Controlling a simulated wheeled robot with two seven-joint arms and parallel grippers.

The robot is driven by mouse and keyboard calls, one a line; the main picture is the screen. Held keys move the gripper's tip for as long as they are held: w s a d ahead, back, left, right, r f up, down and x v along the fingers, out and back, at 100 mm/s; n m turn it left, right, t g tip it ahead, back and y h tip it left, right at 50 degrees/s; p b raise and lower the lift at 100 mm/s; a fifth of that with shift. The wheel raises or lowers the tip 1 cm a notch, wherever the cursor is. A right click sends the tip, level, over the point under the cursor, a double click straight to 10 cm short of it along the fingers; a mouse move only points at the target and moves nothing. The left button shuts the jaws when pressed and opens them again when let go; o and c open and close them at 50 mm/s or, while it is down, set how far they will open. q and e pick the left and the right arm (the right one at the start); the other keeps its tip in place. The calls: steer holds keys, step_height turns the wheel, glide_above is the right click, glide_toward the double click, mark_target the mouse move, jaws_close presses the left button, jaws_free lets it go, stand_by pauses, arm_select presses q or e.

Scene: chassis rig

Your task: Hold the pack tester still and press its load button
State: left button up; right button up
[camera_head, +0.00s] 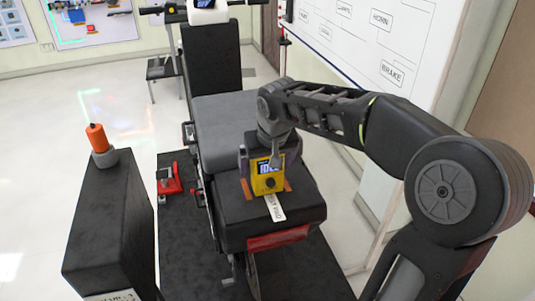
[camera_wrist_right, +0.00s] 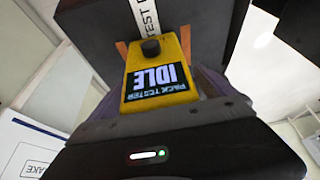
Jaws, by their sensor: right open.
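The pack tester (camera_head: 268,182) is a yellow box on the dark seat-like block at the front of the rig; its screen reads IDLE. In the right wrist view the pack tester (camera_wrist_right: 185,50) shows its screen and a round black button (camera_wrist_right: 151,47). The button (camera_head: 270,184) also shows in the head view. My right gripper (camera_head: 267,163) is open, with one finger on each side of the tester's far end. I cannot tell whether either finger touches it. Nothing presses the button. My left gripper is not in view.
A white TEST strip (camera_head: 275,207) lies in front of the tester, with orange marks beside it. A dark cabinet (camera_head: 110,235) with an orange-and-grey knob-like part (camera_head: 98,142) stands at left. A red device (camera_head: 169,178) sits on the floor mat. A whiteboard (camera_head: 375,45) stands behind my right arm.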

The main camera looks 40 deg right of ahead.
steer(key=shift+w+f, duration=0.15)
steer(key=shift+f, duration=0.25)
steer(key=shift+c, duration=0.3)
steer(key=c, duration=1.7)
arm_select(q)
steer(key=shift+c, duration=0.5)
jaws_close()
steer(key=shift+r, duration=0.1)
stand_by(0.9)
